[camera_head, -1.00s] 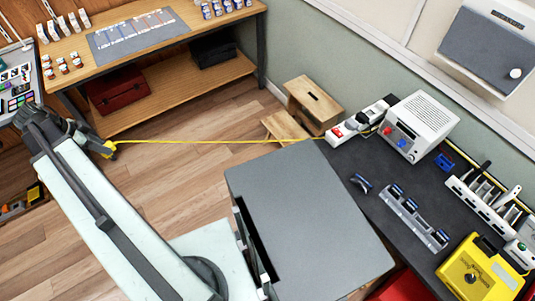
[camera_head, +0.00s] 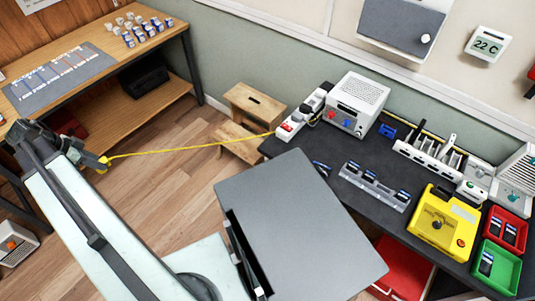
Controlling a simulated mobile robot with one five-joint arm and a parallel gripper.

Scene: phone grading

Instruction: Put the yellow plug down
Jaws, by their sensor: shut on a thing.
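The yellow plug (camera_head: 103,165) is at the end of my outstretched arm, on the left of the head view. My gripper (camera_head: 94,160) is shut on it and holds it above the wooden floor, in front of the wooden bench. The gripper's fingers are small and dark here.
A white power supply box (camera_head: 359,103) stands beside the strip. A slotted rack (camera_head: 374,187), a yellow case (camera_head: 443,223), a red tray (camera_head: 507,229) and a green tray (camera_head: 497,266) fill the worktop's right. A wooden step stool (camera_head: 254,105) stands by the wall. The wooden bench (camera_head: 130,62) is at upper left.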

